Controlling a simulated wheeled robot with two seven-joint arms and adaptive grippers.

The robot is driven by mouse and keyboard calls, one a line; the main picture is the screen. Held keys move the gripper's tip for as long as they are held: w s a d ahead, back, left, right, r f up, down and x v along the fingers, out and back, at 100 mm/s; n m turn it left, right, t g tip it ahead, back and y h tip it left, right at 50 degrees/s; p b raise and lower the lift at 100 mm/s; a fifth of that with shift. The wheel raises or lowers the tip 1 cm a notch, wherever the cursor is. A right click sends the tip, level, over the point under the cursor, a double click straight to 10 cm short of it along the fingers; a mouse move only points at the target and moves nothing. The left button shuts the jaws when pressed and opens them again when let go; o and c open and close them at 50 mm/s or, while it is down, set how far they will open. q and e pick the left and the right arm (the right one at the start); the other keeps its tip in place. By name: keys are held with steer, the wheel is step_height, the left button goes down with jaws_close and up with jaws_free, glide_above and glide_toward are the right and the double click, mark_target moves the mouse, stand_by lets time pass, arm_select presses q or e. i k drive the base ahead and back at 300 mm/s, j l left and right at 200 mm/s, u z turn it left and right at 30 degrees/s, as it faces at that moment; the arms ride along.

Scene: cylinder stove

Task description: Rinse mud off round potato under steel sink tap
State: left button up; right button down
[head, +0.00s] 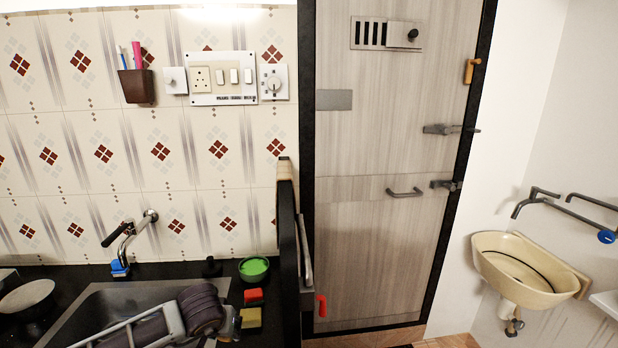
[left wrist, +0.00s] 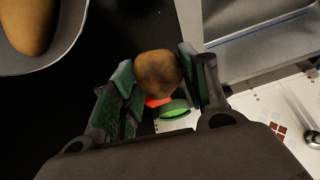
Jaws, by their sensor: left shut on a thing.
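The round potato (left wrist: 158,72) is brown with darker muddy patches. In the left wrist view it sits between the green-padded fingers of my left gripper (left wrist: 160,82), which is shut on it. In the head view my left gripper (head: 229,325) is over the right side of the steel sink (head: 88,302); I cannot make out the potato there. The steel tap (head: 135,230) comes from the tiled wall above the sink, left of and behind the gripper. I cannot tell whether water runs. My right gripper is not in view.
A green bowl (head: 254,268), a red sponge (head: 253,296) and a yellow block (head: 250,317) stand right of the sink. A pale dish (head: 28,299) is at the left. A dark upright partition (head: 288,240) bounds the counter's right side. A larger potato (left wrist: 30,22) shows in the left wrist view.

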mark_target(129, 223)
steer(key=k+j+u, duration=0.2)
steer(key=j+u, duration=0.15)
steer(key=j, duration=0.9)
steer(key=j+u, duration=0.4)
steer(key=j, duration=0.9)
steer(key=k, duration=0.05)
